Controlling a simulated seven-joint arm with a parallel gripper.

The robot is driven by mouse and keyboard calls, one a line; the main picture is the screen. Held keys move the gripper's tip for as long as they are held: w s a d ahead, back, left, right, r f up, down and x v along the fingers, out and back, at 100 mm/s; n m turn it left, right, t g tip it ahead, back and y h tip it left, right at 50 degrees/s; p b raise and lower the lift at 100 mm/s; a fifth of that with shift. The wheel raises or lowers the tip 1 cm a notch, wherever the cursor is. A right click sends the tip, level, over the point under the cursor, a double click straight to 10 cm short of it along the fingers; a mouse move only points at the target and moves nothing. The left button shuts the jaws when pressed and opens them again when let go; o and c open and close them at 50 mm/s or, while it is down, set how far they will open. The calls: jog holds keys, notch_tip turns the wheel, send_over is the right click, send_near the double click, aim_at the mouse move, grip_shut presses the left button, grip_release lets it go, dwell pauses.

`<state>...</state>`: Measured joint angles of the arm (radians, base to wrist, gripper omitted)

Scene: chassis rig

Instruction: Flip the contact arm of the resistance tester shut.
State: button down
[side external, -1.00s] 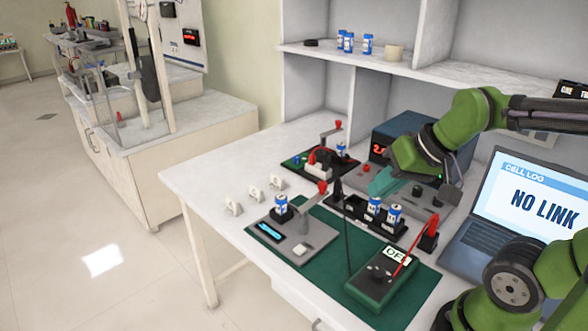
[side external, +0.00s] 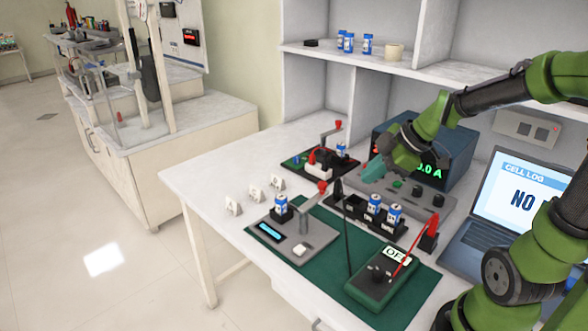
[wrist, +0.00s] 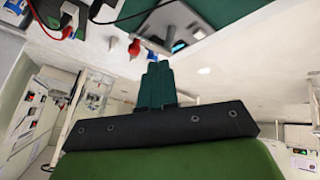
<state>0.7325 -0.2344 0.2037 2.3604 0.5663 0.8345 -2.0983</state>
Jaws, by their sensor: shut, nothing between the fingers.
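The resistance tester (side external: 272,249) looks to be the grey unit with a blue display on the green mat. A blue and white cell (side external: 281,205) stands upright in its black holder. Its contact arm (side external: 321,188), with a red knob, rises on a post beside the cell, with the knob to the right and away from the cell top. My gripper (side external: 374,170) is shut and empty, above and to the right of the tester, in front of the power supply. In the wrist view my teal fingers (wrist: 157,85) are together, with a red knob (wrist: 134,47) just past their tips.
A rack (side external: 365,225) with blue cells and a green meter box (side external: 380,285) with leads stand right of the tester. A second board (side external: 318,165) with a red-knobbed lever is behind. White numbered markers (side external: 255,193) stand left. A laptop (side external: 510,200) is at right.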

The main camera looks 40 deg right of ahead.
jog(key=n, duration=0.3)
jog(key=shift+w+r, duration=0.15)
jog(key=shift+a, duration=0.1)
send_near(320, 196)
notch_tip(320, 196, down, 3)
jog(key=s+a, duration=0.2)
jog(key=shift+w+d+f, duration=0.1)
jog(key=shift+w+d, duration=0.1)
jog(key=shift+w, duration=0.5)
jog(key=shift+w+d+f, duration=0.1)
jog(key=shift+w+d, duration=0.1)
jog(key=shift+w, duration=0.45)
jog(key=shift+w+d+f, duration=0.1)
jog(key=shift+w+d, duration=0.15)
jog(key=shift+w, duration=0.45)
